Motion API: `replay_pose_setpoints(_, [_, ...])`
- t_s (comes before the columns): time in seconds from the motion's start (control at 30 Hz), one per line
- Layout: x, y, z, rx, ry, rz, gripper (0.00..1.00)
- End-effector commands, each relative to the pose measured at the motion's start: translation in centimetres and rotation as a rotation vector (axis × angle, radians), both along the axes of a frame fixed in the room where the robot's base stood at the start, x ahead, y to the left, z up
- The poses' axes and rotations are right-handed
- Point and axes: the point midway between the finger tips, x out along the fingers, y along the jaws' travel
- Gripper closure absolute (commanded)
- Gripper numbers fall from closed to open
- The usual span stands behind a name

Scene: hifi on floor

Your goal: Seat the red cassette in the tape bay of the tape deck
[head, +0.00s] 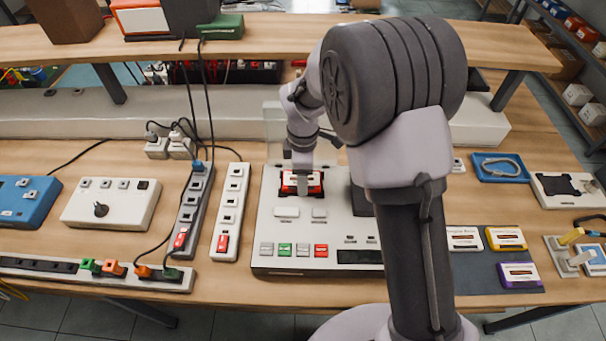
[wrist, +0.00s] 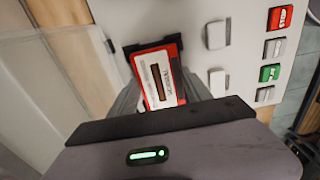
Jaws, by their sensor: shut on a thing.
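The tape deck (head: 335,222) is a pale unit with grey, green and red buttons, standing on the bench. Its transparent lid (head: 278,122) stands open behind the tape bay. My gripper (head: 302,184) is shut on the red cassette (wrist: 157,77), which has a white label. The red cassette also shows in the head view (head: 288,184), over the tape bay. In the wrist view the dark edge of the tape bay (wrist: 133,48) shows past the cassette, which looks turned a little against it. I cannot tell how deep the cassette sits. The fingers hide part of it.
A dark mat (head: 472,279) right of my arm holds a white (head: 464,238), a yellow (head: 507,239) and a purple cassette (head: 518,275). Power strips (head: 230,212) with cables stand left of the deck. A shelf (head: 260,30) runs above the bench's back.

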Motion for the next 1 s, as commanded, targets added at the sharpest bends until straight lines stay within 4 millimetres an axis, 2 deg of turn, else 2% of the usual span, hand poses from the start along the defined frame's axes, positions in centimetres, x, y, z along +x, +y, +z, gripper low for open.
replay_pose_setpoints(0.63, [0.01, 0.00, -0.50, 0.000, 0.000, 0.000, 0.89])
replay_pose_setpoints(0.67, [0.01, 0.00, -0.50, 0.000, 0.000, 0.000, 0.39])
replay_pose_setpoints(0.7, [0.01, 0.00, -0.50, 0.000, 0.000, 0.000, 0.31])
replay_pose_setpoints(0.77, [0.01, 0.00, -0.50, 0.000, 0.000, 0.000, 0.19])
replay_pose_setpoints(0.8, [0.01, 0.00, -0.50, 0.000, 0.000, 0.000, 0.17])
replay_pose_setpoints(1.0, [0.01, 0.00, -0.49, 0.000, 0.000, 0.000, 0.17])
